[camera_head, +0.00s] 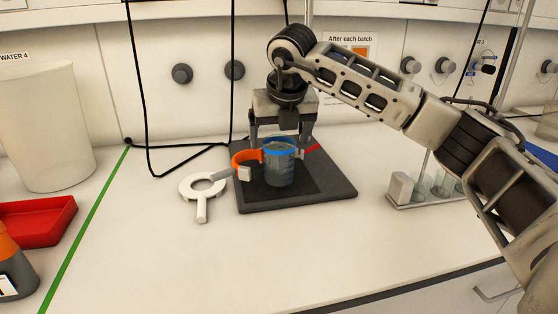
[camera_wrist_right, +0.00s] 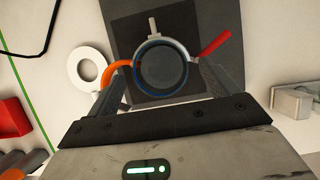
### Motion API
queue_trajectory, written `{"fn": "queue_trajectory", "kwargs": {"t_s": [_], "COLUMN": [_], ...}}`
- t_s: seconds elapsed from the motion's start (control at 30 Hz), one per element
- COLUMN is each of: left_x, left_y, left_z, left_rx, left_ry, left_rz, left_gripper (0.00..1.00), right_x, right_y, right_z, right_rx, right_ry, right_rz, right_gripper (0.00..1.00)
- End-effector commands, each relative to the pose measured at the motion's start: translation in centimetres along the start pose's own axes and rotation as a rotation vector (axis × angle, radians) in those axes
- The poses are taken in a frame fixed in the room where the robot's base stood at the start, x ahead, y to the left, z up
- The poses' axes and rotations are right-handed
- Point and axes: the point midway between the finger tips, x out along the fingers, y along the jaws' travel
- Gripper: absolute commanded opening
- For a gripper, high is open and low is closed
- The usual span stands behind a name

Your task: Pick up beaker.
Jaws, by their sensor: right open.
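The beaker (camera_head: 279,171) is a clear glass with a bluish tint and a blue rim, upright on a dark square plate (camera_head: 340,192). An orange curved piece (camera_head: 243,158) lies at its left side and a red piece (camera_head: 312,148) sticks out at its right. In the wrist view the beaker (camera_wrist_right: 162,69) shows from above, between my fingers. My right gripper (camera_head: 281,143) is open and points down over the beaker, one finger on each side. I cannot tell whether the fingers touch it. My left gripper is not in view.
A white ring with a handle (camera_head: 202,208) lies left of the plate. A rack with small glasses (camera_head: 425,197) stands to the right. A white container (camera_head: 42,130) and a red tray (camera_head: 38,222) are at far left. The front counter is clear.

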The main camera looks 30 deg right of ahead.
Motion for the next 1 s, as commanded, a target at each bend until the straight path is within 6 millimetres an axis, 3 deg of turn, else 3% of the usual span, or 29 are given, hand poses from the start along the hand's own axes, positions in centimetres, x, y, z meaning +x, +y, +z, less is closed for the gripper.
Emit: {"fn": "queue_trajectory", "kwargs": {"t_s": [0.13,0.37,0.47,0.63,0.67,1.0], "left_x": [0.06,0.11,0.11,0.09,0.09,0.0], "left_y": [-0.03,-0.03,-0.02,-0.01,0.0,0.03], "left_z": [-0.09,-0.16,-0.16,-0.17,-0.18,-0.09], "left_rx": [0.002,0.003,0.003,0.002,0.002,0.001], "left_ry": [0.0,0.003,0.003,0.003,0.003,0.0], "left_rz": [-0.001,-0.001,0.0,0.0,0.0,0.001], "left_gripper": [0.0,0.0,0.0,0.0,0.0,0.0], "right_x": [1.42,1.61,1.59,1.58,1.48,1.36], "right_y": [-0.05,-0.03,-0.02,-0.02,-0.01,-0.01], "right_z": [0.02,0.03,0.02,0.02,0.09,0.05], "right_rx": [0.001,0.0,0.0,0.0,0.001,0.001], "right_ry": [0.0,-0.001,-0.001,-0.001,-0.003,-0.003], "right_rz": [0.0,0.0,0.0,0.0,0.002,0.002], "right_gripper": [0.86,0.86,0.64,0.17,0.13,0.13]}}
